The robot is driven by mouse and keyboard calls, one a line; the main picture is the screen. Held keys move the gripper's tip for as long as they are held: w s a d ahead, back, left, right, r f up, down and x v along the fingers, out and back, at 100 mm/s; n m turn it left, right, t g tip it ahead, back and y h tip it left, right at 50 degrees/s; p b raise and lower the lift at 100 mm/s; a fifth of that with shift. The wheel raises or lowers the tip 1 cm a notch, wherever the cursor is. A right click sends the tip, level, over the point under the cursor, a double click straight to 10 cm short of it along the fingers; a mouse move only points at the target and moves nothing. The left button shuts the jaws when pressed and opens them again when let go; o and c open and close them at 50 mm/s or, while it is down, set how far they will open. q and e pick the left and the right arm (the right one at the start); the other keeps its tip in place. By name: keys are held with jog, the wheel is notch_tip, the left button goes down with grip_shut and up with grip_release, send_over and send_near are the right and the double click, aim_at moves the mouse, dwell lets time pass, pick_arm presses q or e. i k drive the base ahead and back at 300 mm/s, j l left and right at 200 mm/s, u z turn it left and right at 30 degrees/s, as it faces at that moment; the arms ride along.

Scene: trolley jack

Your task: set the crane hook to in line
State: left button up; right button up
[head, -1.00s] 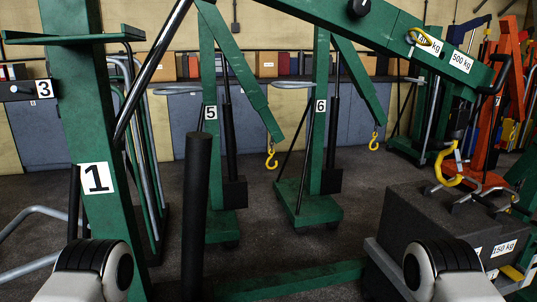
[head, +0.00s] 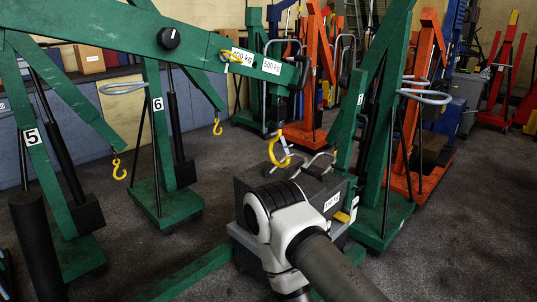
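The green crane's boom (head: 150,38) runs from the upper left to the centre, with 500 kg labels near its end. A yellow crane hook (head: 285,158) hangs below the boom end, over the top of a dark weight block (head: 262,178). The hook sits close to the grey handles on the block. I cannot tell whether they touch. A white and black part of my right arm covers the block's front. Neither gripper shows in the head view.
Green cranes 5 (head: 32,137) and 6 (head: 158,104) stand at left with smaller yellow hooks. Another green crane (head: 377,130) stands just right of the block, with orange cranes (head: 418,105) behind. The dark floor at right (head: 470,220) is clear.

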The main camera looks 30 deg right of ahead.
aim_at(266, 136)
jog(key=i+l+u, duration=0.1)
jog(key=l, duration=0.4)
jog(key=i+l+u, duration=0.3)
jog(key=l, duration=0.35)
jog(key=i+l+u, duration=0.1)
jog(key=i+l, duration=0.15)
jog(key=i+l+u, duration=0.15)
jog(key=l, duration=0.35)
